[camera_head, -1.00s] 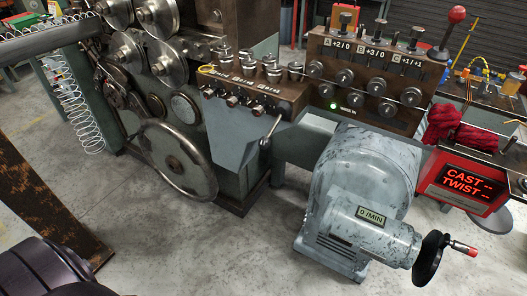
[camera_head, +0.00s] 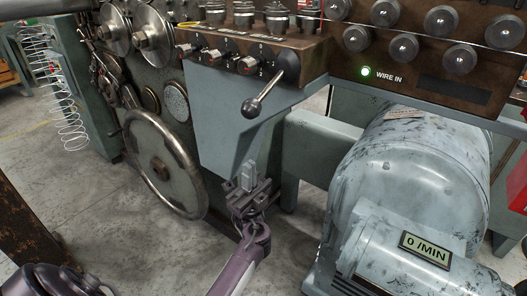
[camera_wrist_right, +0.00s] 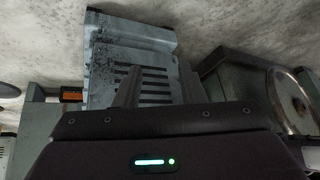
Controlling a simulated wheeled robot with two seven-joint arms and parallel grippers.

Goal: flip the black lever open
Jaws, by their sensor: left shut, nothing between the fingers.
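The black lever (camera_head: 267,91) is on the front of the coiler's control box. It has a dark round hub, a short metal rod and a black ball at its lower left end. The rod slopes down to the left from the hub. My left gripper (camera_head: 247,174) is below the ball, in front of the grey cabinet, shut and empty. A clear gap shows between its fingertips and the ball in the head view. My right gripper (camera_wrist_right: 160,88) shows in the right wrist view with its two fingers apart and nothing between them. The lever is not seen there.
A large handwheel (camera_head: 165,165) stands left of my left gripper. A grey motor housing (camera_head: 415,165) with a "0 /MIN" display is at the right. Small knobs (camera_head: 245,64) line the control box left of the lever. Bare concrete floor (camera_head: 90,200) is at the left.

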